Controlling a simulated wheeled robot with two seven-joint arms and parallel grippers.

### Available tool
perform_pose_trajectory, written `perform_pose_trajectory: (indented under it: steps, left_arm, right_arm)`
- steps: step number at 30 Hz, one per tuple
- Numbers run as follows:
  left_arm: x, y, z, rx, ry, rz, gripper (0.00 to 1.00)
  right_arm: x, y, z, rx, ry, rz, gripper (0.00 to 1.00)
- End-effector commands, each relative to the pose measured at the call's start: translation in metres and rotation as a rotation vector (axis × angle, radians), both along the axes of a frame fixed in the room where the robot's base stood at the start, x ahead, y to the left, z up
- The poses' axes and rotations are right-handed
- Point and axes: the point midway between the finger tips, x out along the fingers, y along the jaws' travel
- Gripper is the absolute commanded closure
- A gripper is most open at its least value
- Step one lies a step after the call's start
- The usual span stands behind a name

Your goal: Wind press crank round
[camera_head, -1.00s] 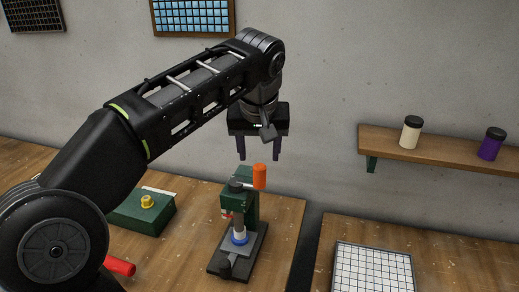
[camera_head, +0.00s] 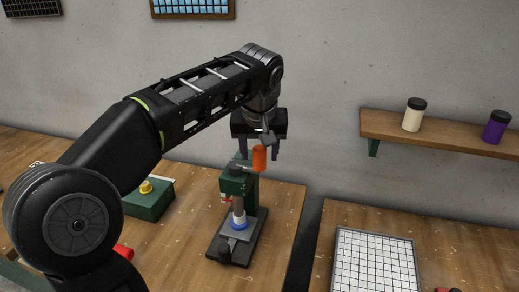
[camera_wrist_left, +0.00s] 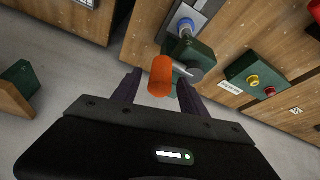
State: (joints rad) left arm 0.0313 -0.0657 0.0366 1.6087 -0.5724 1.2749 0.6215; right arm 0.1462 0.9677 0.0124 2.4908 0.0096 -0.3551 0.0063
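The green bench press (camera_head: 238,182) stands on the wooden bench in the head view, with a white and blue piece (camera_head: 239,222) on its plate. Its crank has an upright orange handle (camera_head: 259,158), which also shows in the left wrist view (camera_wrist_left: 161,78). My left gripper (camera_head: 259,154) points down above the press. Its fingers are open, one on each side of the orange handle, with gaps visible in the left wrist view. My right gripper is not in view.
A green box (camera_head: 148,201) with a yellow button stands left of the press. A red object (camera_head: 123,252) lies partly behind my arm. A white gridded sheet (camera_head: 375,262) lies on the right bench, across a gap. A shelf (camera_head: 440,135) holds two jars.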

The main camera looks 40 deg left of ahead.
Motion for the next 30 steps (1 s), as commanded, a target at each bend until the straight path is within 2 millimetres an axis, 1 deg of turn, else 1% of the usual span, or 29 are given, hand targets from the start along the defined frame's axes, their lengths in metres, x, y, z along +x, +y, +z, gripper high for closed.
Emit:
perform_pose_trajectory:
  steps: [1,2,15,18,25,30]
  left_arm:
    - [0.000,0.000,0.000,0.000,0.000,0.000,0.55]
    - [0.000,0.000,0.000,0.000,0.000,0.000,0.57]
    - [0.000,0.000,0.000,0.000,0.000,0.000,0.93]
    - [0.000,0.000,0.000,0.000,0.000,0.000,1.00]
    - [-0.004,-0.001,-0.001,0.000,-0.002,0.000,1.00]
    - [-0.020,-0.003,-0.003,-0.001,-0.002,0.001,1.00]
  right_arm:
    - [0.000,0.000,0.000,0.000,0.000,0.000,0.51]
    - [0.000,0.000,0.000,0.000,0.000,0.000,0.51]
    - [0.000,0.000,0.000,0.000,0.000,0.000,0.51]
    - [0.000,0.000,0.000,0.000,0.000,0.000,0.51]
    - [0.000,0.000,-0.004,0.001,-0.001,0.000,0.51]
    - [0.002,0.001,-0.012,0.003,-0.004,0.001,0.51]
